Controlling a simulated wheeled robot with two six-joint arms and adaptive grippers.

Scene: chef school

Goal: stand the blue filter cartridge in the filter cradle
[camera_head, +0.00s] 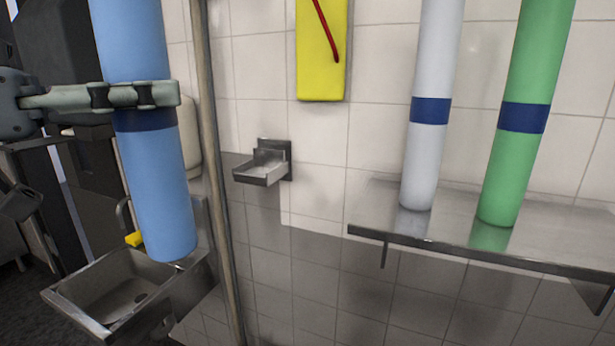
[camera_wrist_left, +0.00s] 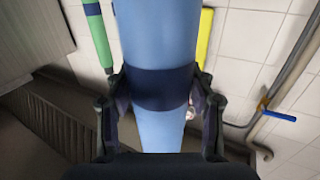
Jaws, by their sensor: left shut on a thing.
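The blue filter cartridge (camera_head: 163,205) is a long light-blue cylinder with a dark blue band. My left gripper (camera_head: 140,96) is shut on it around the band and holds it nearly upright, its lower end in the air in front of a sink. In the left wrist view the cartridge (camera_wrist_left: 160,45) runs between the two fingers of the gripper (camera_wrist_left: 160,95). The filter cradle (camera_head: 262,165) looks to be the small metal bracket on the tiled wall, right of the cartridge and apart from it. It appears empty. My right gripper is not in view.
A thin vertical pole (camera_head: 211,150) stands between the cartridge and the bracket. A metal shelf (camera_head: 380,213) at the right bears a white cylinder (camera_head: 424,165) and a green cylinder (camera_head: 507,175). A sink (camera_head: 110,290) is at lower left. A yellow board (camera_head: 318,75) hangs above the bracket.

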